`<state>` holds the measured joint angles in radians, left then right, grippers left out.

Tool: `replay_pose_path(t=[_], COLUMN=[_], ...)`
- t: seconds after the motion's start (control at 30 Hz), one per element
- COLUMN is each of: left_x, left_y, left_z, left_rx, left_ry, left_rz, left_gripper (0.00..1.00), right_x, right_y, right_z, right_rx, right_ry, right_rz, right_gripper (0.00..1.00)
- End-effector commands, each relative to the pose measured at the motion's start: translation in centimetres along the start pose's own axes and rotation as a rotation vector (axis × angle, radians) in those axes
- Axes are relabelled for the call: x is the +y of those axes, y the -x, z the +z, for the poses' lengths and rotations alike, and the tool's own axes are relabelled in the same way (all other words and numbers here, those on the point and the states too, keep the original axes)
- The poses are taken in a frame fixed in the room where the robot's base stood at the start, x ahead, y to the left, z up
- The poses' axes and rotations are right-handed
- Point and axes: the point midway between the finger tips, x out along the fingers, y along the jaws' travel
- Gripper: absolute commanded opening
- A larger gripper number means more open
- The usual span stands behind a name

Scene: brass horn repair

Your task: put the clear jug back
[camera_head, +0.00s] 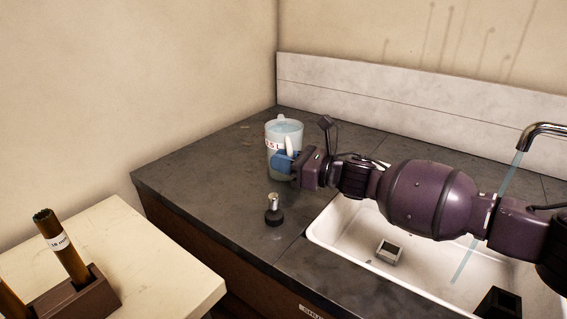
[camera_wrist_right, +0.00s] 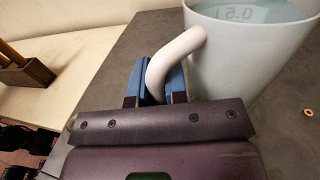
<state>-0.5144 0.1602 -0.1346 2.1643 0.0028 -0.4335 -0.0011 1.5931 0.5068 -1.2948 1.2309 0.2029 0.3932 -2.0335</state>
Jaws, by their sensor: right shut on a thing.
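The clear jug (camera_head: 285,130) is upright on or just above the dark counter, left of the sink; I cannot tell whether its base touches. It has a "0.5 l" mark and holds water. My right gripper (camera_head: 284,163) is shut on the jug's white handle. The right wrist view shows the blue fingers (camera_wrist_right: 157,82) on either side of the handle (camera_wrist_right: 172,58), with the jug's body (camera_wrist_right: 245,50) beyond. The gripper hides part of the jug's lower side. My left gripper is not in view.
Water runs from the tap (camera_head: 541,130) into the white sink (camera_head: 345,225), where a small metal block (camera_head: 388,251) lies. A black-based metal piece (camera_head: 273,211) stands on the counter (camera_head: 200,165) in front of the jug. A pale table (camera_head: 150,255) with a brown holder (camera_head: 85,300) is at lower left.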

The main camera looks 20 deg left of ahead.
Motion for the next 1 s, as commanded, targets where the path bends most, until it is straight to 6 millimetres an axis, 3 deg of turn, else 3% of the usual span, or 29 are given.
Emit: replay_pose_path(t=[0.5,0.53,0.67,1.0], left_x=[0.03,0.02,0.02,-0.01], left_y=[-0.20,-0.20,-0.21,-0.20], left_z=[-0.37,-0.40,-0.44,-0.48], left_rx=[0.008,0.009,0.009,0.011], left_ry=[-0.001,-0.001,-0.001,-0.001], left_rz=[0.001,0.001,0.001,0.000], left_gripper=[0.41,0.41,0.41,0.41], right_x=[0.06,0.06,0.06,0.05], right_y=[-0.08,-0.04,-0.04,-0.04], right_z=[-0.19,-0.41,-0.37,-0.23], right_rx=[-0.005,-0.001,-0.001,-0.001], right_ry=[0.007,0.005,0.005,0.005], right_rz=[0.002,0.001,0.001,0.001], right_gripper=[0.00,0.17,0.37,0.39])
